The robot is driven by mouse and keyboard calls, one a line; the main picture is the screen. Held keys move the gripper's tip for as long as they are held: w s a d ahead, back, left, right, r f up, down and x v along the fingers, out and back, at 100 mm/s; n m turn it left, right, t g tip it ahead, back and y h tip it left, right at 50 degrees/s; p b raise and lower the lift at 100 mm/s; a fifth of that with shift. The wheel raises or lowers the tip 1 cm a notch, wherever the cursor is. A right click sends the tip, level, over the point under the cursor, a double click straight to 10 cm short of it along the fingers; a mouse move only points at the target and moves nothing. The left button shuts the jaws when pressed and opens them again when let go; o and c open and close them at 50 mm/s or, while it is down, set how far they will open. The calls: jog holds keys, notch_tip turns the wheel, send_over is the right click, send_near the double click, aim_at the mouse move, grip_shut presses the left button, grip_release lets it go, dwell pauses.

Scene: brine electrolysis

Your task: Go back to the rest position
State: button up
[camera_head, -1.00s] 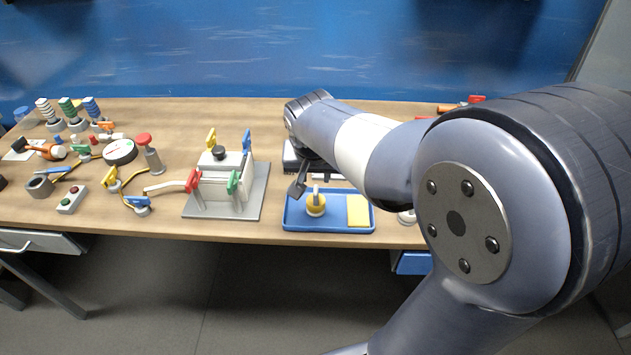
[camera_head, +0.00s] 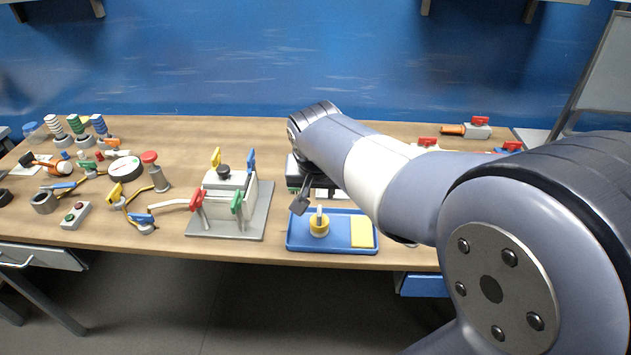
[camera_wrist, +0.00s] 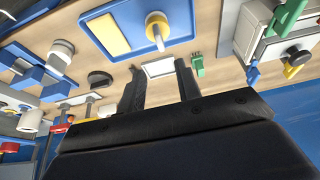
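My gripper (camera_head: 302,196) hangs over the middle of the workbench, just behind the blue tray (camera_head: 297,245). In the wrist view my gripper (camera_wrist: 162,82) has two dark fingers standing apart, with nothing held between them. A white square piece (camera_wrist: 160,67) shows beyond the gap, on the bench. The tray holds a yellow round piece with a grey handle (camera_head: 319,226) and a yellow pad (camera_head: 361,232); it also shows in the wrist view (camera_wrist: 180,20). My forearm hides part of the bench right of the gripper.
The workbench (camera_head: 270,150) has a grey apparatus with coloured valves (camera_head: 222,205) left of the gripper. Gauges, hoses and striped columns (camera_head: 75,126) crowd the left end. Red-handled valves (camera_head: 479,121) stand at the right. A blue wall is behind; the air above the bench is clear.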

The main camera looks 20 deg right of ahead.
aim_at(319, 211)
jog(key=x, duration=1.2)
jog(key=shift+f, duration=0.25)
jog(key=shift+r, duration=0.85)
